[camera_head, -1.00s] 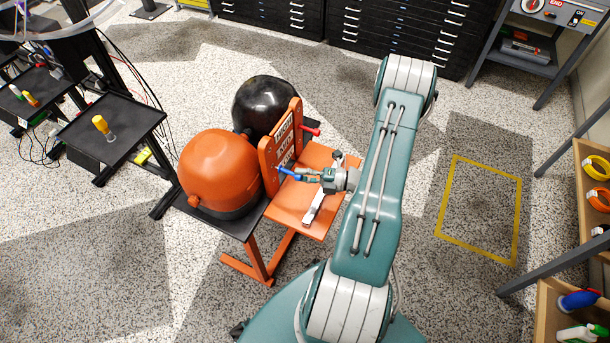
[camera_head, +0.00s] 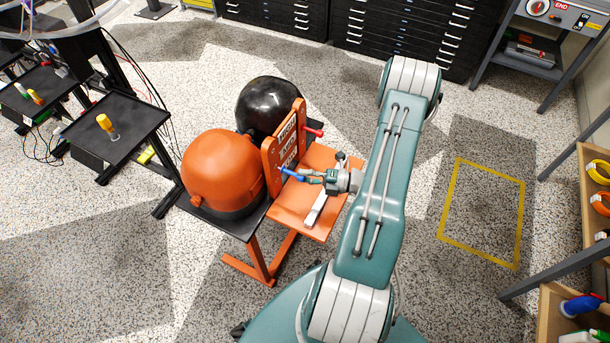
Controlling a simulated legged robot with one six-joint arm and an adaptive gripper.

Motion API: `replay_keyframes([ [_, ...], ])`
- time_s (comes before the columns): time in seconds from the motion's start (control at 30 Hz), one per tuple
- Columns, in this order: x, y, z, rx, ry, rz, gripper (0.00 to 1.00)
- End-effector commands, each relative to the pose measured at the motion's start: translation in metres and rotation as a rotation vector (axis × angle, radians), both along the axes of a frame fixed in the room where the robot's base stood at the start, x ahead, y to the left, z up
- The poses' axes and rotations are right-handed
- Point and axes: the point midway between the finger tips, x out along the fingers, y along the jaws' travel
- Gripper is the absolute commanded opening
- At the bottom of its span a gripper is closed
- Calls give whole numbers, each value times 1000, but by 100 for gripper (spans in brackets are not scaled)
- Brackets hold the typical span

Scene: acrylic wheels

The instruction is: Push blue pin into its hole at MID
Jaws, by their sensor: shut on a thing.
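The blue pin (camera_head: 290,174) points left at the upright orange panel (camera_head: 268,163), near its lower, nearer end. My gripper (camera_head: 312,177) is shut on the blue pin at its right end. The pin's left tip meets the panel face; I cannot tell how deep it sits. The panel carries several white labels in a column, one reading like MID (camera_head: 286,149). A red pin (camera_head: 314,132) sticks out of the panel's far upper end.
An orange dome (camera_head: 222,170) and a black dome (camera_head: 268,106) stand left of and behind the panel. An orange shelf (camera_head: 290,205) with a white bar (camera_head: 316,210) lies under my gripper.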

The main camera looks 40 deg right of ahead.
Motion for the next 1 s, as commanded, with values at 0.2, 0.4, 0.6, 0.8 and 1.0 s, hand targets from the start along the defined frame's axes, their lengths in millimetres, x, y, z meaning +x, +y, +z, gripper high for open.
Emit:
replay_keyframes([
  [0.2, 0, 0, 0, 0, 0, 0, 0],
  [0.4, 1, 0, 0, 0, 0, 0, 0],
  [0.6, 5, 2, 0, 0, 0, 1, 0],
  [0.8, 9, 4, 0, 0, 0, 1, 0],
  [1.0, 13, 5, 0, 0, 0, 0, 0],
])
